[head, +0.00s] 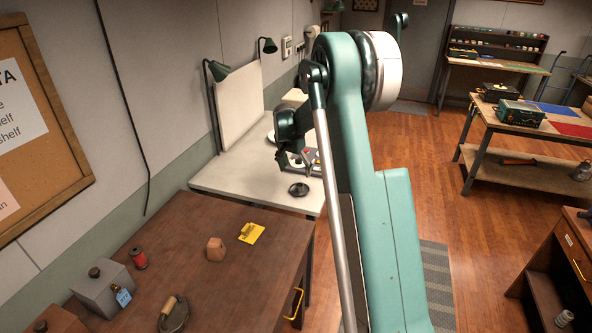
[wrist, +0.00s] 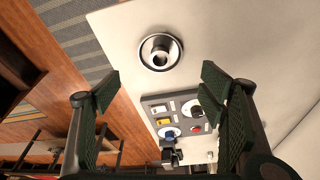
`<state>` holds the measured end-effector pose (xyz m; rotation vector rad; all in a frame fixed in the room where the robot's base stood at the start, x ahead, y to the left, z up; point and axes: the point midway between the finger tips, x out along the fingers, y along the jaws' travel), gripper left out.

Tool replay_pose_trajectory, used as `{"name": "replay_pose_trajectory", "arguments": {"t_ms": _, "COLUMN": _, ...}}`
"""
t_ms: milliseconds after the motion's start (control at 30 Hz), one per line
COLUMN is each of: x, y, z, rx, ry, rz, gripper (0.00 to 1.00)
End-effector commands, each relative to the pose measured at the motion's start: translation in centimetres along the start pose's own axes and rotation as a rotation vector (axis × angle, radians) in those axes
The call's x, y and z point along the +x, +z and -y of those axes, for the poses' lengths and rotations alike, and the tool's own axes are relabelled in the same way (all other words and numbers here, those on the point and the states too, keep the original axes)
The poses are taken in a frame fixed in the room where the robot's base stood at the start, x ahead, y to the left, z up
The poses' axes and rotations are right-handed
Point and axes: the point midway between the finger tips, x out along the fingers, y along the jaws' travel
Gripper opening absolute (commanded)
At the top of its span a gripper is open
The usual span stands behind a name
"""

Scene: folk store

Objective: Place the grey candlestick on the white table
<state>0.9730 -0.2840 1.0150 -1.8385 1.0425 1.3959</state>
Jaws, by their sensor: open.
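The grey candlestick (head: 299,189) is a small round-based piece on the white table (head: 225,178), close to the table's near right edge. In the wrist view the candlestick (wrist: 160,51) is seen from above as a metal disc with a hollow centre, with the bare white table (wrist: 115,28) around it. My gripper (wrist: 160,77) is open and empty, and the candlestick lies apart from and beyond its fingertips. In the head view my gripper (head: 283,165) is partly hidden by my arm, above the table and just behind the candlestick.
A grey control panel (wrist: 182,112) with buttons and dials sits on the white table beside the candlestick. A green lamp (head: 214,72) stands at the table's wall side. A brown table (head: 185,235) with a wooden block (head: 216,249) and a yellow card (head: 251,233) is in front.

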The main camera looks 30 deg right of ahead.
Motion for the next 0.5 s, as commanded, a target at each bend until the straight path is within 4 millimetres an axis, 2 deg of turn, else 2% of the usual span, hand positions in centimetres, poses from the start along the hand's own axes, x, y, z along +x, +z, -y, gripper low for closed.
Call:
{"name": "replay_pose_trajectory", "arguments": {"t_ms": 333, "x": -0.2, "y": 0.1, "z": 0.0, "rx": -0.003, "ry": -0.001, "rz": 0.000, "gripper": 0.70}}
{"name": "replay_pose_trajectory", "arguments": {"t_ms": 500, "x": -1.6, "y": 0.6, "z": -0.2, "rx": -0.019, "ry": -0.009, "rz": -0.003, "gripper": 0.70}}
